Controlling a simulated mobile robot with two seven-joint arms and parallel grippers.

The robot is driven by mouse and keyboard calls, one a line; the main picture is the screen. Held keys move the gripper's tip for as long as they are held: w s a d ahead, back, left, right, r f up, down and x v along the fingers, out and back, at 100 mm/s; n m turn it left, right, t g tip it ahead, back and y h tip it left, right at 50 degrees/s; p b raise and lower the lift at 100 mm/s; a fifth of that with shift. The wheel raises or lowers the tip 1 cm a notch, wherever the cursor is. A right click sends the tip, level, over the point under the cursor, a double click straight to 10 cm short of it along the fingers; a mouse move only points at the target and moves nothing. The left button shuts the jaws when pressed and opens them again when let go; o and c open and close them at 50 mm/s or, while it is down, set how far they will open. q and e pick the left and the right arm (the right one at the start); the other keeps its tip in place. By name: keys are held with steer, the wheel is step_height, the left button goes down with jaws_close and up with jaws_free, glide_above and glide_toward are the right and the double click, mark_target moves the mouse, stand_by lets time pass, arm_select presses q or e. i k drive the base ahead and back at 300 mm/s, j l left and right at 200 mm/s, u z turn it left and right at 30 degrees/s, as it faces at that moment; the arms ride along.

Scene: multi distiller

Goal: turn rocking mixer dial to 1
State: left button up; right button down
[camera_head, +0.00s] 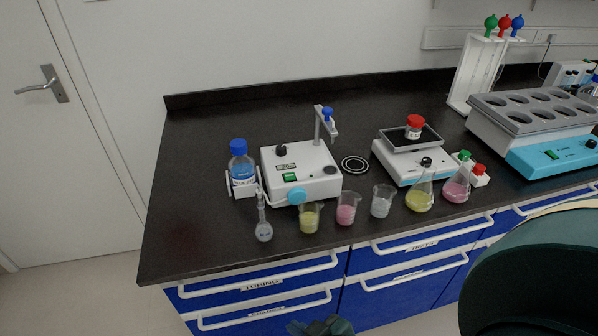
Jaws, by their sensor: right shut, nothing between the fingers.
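The rocking mixer (400,172) is a white and light-blue box on the black bench, right of the middle. Its dark tilted platform (432,133) carries a red-capped jar (414,125). A small black knob (426,161) shows at its front, just above a yellow flask; I cannot tell whether it is the dial or the flask's stopper. No dial marks can be read. My right gripper (320,326) shows only partly at the bottom edge, shut and empty, below the bench top and well away from the mixer. My left gripper is not in view.
Beakers (346,213) and flasks (457,187) line the bench's front edge before the mixer. A white stirrer (300,165) with a clamp post stands to its left, a water bath (540,152) to its right. Blue drawers (406,265) with protruding handles are below.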

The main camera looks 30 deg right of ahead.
mark_target(425, 159)
steer(key=z, duration=1.65)
steer(key=i+l, duration=0.15)
steer(key=l, duration=0.15)
steer(key=i+l, duration=0.15)
steer(key=l, duration=0.15)
steer(key=i+l+u, duration=0.1)
steer(key=l, duration=0.2)
steer(key=i+l+u, duration=0.1)
steer(key=l, duration=0.25)
steer(key=i+l+u, duration=0.1)
steer(key=l, duration=0.25)
